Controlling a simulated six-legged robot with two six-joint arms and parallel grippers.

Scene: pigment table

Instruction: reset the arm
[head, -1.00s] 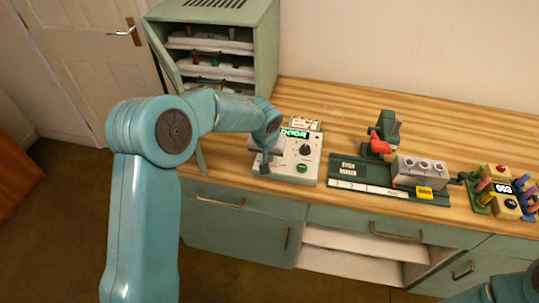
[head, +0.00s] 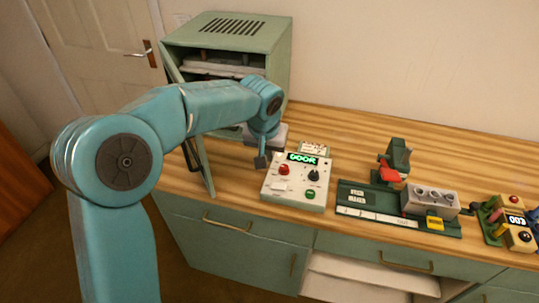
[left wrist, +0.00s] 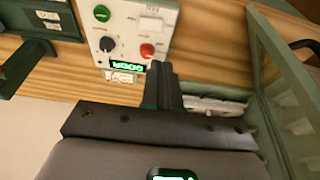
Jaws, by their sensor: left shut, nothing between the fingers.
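My left arm reaches in from the left in the head view. My left gripper (head: 262,158) points down just left of the white control box (head: 297,182), with its fingers shut and empty. The box has a red knob, a black dial, a green button and a lit green display reading "DOOR". In the left wrist view the shut fingers (left wrist: 161,85) show in front of the box (left wrist: 135,30), which appears upside down. The gripper seems to be above the counter, apart from the box. My right gripper is not in view.
A green cabinet (head: 226,33) with its door (head: 198,165) open stands behind my left arm. To the right are a dark green tray (head: 370,202) with a grey block (head: 431,201), a red-and-green tool (head: 395,162) and a yellow counter device (head: 516,220). The wooden counter (head: 460,150) behind them is clear.

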